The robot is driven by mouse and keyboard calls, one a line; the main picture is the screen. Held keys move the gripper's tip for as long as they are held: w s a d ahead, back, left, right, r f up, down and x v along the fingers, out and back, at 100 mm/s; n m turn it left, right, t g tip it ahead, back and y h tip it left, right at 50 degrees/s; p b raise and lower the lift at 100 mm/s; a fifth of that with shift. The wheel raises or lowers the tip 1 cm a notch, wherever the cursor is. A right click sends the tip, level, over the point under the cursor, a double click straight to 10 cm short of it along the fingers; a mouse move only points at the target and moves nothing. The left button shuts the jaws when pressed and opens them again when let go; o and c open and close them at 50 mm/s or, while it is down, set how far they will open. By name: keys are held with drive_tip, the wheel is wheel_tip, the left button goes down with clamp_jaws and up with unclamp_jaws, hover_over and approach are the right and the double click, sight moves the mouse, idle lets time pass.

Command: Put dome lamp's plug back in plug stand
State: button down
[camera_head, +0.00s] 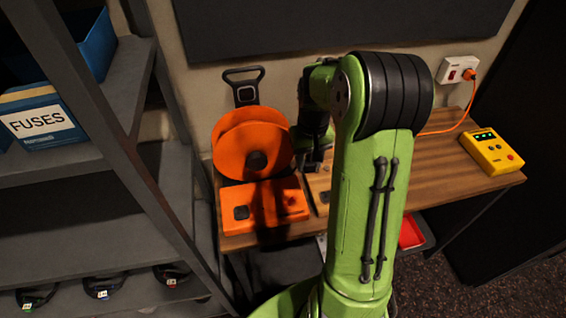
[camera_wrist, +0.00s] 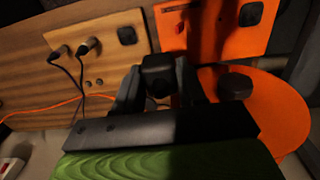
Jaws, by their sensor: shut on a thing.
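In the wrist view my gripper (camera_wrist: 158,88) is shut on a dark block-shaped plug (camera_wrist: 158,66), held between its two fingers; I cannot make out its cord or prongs. Beyond it is the light wooden plug stand (camera_wrist: 105,62), with two black corded plugs (camera_wrist: 84,48) in it, small bare holes and a black square piece. In the head view my gripper (camera_head: 313,160) is over the desk, beside the stand (camera_head: 319,182), which my arm largely hides. I cannot pick out the dome lamp in either view.
An orange box (camera_head: 240,222) and an orange reel (camera_head: 230,150) stand just left of the stand. A yellow box with green lights (camera_head: 491,152) is at the desk's right end. An orange cord runs to the wall socket (camera_head: 457,70). Grey shelves (camera_head: 75,185) stand at left.

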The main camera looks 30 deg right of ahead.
drive_tip(key=p, duration=0.1)
hover_over(328, 197)
wheel_tip(328, 197, down, 13)
drive_tip(key=b, duration=1)
drive_tip(key=shift+w, duration=0.1)
drive_tip(key=shift+f+b, duration=0.25)
drive_tip(key=shift+b, duration=0.1)
drive_tip(key=shift+f+b, duration=0.7)
drive_tip(key=shift+f, duration=0.25)
drive_tip(key=shift+f+b, duration=0.45)
drive_tip(key=shift+f, duration=0.15)
idle(0.3)
drive_tip(key=c, duration=0.6)
unclamp_jaws()
drive_tip(key=shift+o, duration=0.2)
drive_tip(key=shift+r, duration=0.15)
